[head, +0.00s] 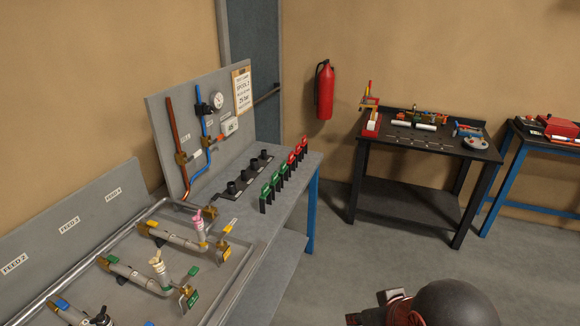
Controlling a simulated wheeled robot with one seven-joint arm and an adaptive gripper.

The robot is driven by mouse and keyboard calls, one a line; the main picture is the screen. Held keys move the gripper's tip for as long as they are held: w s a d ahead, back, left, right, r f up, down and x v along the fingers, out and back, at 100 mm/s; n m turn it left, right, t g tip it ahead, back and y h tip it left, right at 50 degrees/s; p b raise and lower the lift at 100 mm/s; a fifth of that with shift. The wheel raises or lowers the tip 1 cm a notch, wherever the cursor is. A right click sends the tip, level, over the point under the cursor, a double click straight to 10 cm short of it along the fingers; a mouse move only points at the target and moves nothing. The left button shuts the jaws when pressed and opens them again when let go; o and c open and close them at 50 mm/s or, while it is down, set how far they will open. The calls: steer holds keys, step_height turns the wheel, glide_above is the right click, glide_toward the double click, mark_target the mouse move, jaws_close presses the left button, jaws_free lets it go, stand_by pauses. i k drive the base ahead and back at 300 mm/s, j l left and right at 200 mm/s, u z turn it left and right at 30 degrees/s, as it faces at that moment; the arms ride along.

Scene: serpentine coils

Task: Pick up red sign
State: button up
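A row of small upright signs stands along the front right edge of the grey workbench (281,222). The red signs (298,151) are at the far end of the row, each on a dark holder. The green signs (271,186) stand at the near end of the same row. The red signs are small here and their lettering cannot be read. Dark parts of my own arm show at the bottom right, well apart from the signs. My gripper's fingers cannot be made out in this view.
Black sockets (245,175) stand behind the signs. Pipes and valves (175,239) fill the near bench. A black table (412,152) with tools and a red toolbox (558,127) on another table stand right. A fire extinguisher (325,92) hangs on the wall. Floor between is clear.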

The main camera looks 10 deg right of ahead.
mark_target(291, 162)
steer(key=i+z, duration=0.35)
steer(key=i, duration=2.55)
